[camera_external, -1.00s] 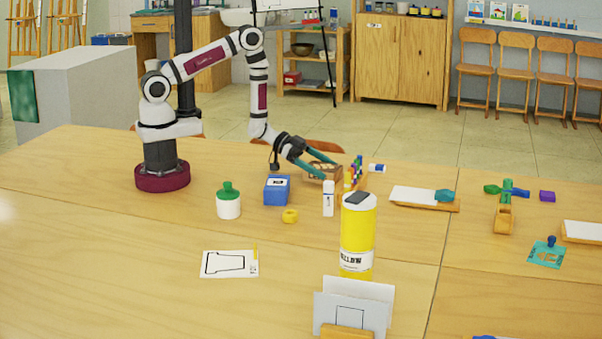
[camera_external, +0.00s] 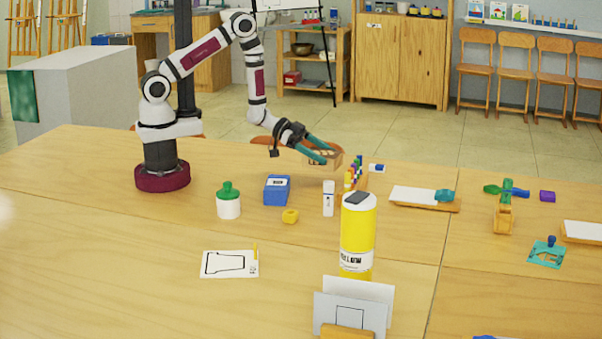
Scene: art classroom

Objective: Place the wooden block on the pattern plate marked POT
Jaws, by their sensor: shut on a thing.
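My gripper (camera_external: 327,154) is shut on a brown wooden block (camera_external: 323,157) and holds it above the table, behind the white glue-like bottle. The teal fingers cover part of the block. A white plate with a black pot-shaped outline (camera_external: 229,264) lies flat on the table at the front left, well to the front and left of my gripper. A small yellow upright piece stands at its right edge. I cannot read its small marking. Another white card with a square outline (camera_external: 349,314) stands upright in a wooden holder at the front.
Between block and pot plate stand a blue box (camera_external: 277,190), a yellow ring-like piece (camera_external: 290,216), a white bottle (camera_external: 328,198) and a green-lidded jar (camera_external: 228,201). A tall yellow bottle (camera_external: 357,235) stands front right of them. The table left of the plate is clear.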

